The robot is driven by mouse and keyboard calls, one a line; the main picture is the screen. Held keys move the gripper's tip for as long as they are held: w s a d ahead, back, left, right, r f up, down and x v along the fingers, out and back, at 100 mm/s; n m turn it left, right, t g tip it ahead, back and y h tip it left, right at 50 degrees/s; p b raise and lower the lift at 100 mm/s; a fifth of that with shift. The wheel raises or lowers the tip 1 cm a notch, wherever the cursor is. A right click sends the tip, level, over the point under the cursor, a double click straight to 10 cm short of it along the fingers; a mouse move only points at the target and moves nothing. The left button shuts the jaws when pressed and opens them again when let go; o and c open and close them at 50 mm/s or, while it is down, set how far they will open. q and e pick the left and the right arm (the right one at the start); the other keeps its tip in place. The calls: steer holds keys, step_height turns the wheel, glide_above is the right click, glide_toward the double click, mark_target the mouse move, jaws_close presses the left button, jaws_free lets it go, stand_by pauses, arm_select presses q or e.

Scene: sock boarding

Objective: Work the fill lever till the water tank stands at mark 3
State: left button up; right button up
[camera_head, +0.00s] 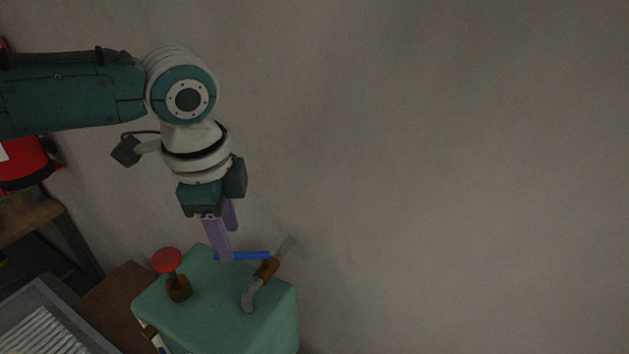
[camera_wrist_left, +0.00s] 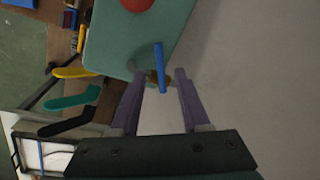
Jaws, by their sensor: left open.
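A blue lever (camera_head: 245,256) is mounted on a brown valve (camera_head: 267,268) on a bent grey pipe, on top of a green box-shaped tank (camera_head: 215,305). My left gripper (camera_head: 228,244) has purple fingers pointing down at the lever. In the left wrist view the blue lever (camera_wrist_left: 160,66) lies between the spread fingertips of the left gripper (camera_wrist_left: 160,76), with gaps on both sides. A small upright gauge-like fitting (camera_head: 153,337), white and blue, shows at the tank's front left. Its marks and level are too small to read. My right gripper is out of view.
A red knob (camera_head: 167,261) on a brown stem stands on the tank, left of the lever. Yellow (camera_wrist_left: 75,72), teal (camera_wrist_left: 72,98) and black (camera_wrist_left: 68,123) foot-shaped boards sit left in the wrist view. Bare wall (camera_head: 450,170) fills the right side.

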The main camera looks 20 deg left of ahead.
arm_select(q)
steer(key=shift+w+a+f, duration=0.1)
steer(key=shift+w+f, duration=0.1)
steer(key=shift+f, duration=0.7)
steer(key=shift+w+a+f, duration=0.1)
steer(key=shift+w+f, duration=0.05)
steer(key=shift+f, duration=0.75)
steer(key=shift+c, duration=0.3)
jaws_close()
